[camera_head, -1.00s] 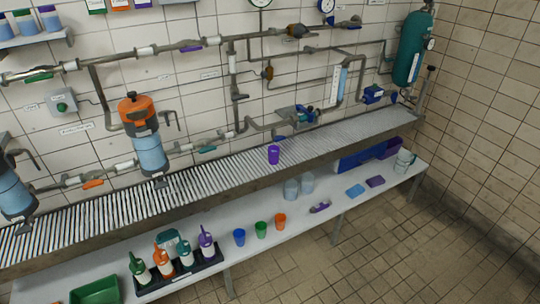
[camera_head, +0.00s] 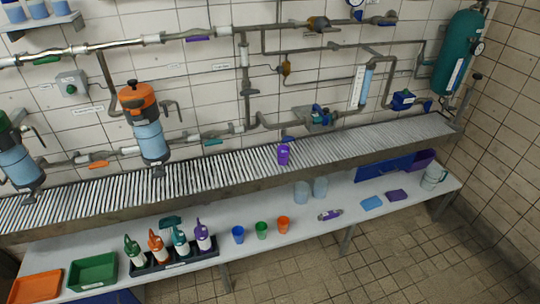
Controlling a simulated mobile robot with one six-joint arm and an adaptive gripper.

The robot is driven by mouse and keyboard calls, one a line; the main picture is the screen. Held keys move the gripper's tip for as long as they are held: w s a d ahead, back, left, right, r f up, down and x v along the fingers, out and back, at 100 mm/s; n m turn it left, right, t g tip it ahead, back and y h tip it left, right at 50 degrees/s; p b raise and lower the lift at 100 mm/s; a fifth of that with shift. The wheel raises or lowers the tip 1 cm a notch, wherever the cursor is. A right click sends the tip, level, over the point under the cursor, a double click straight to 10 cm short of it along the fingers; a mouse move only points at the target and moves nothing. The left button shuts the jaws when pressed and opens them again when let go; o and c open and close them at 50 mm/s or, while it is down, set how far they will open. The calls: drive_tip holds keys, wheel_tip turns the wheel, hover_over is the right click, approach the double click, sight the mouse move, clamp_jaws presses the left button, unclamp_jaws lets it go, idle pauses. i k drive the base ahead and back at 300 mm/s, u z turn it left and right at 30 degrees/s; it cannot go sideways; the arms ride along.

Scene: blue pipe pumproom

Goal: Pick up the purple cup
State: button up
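The purple cup (camera_head: 283,155) stands upright on the slatted grey rack (camera_head: 225,178), a little right of the picture's middle. Nothing touches it or hides it. My gripper and arm do not show in the head view.
On the lower bench (camera_head: 345,205) are a blue cup (camera_head: 238,234), a green cup (camera_head: 262,230), an orange cup (camera_head: 283,225), clear containers (camera_head: 302,192) and a black tray (camera_head: 175,262) of bottles. Pipes (camera_head: 215,137) run along the wall behind the rack. The tiled floor (camera_head: 420,260) is clear.

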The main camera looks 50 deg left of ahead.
sight(283, 156)
drive_tip(key=u, duration=0.25)
drive_tip(key=i, duration=0.65)
drive_tip(key=u, duration=1)
drive_tip(key=i, duration=0.9)
drive_tip(key=u, duration=0.5)
drive_tip(key=k, duration=0.95)
drive_tip(key=u, duration=0.15)
drive_tip(key=i, duration=0.3)
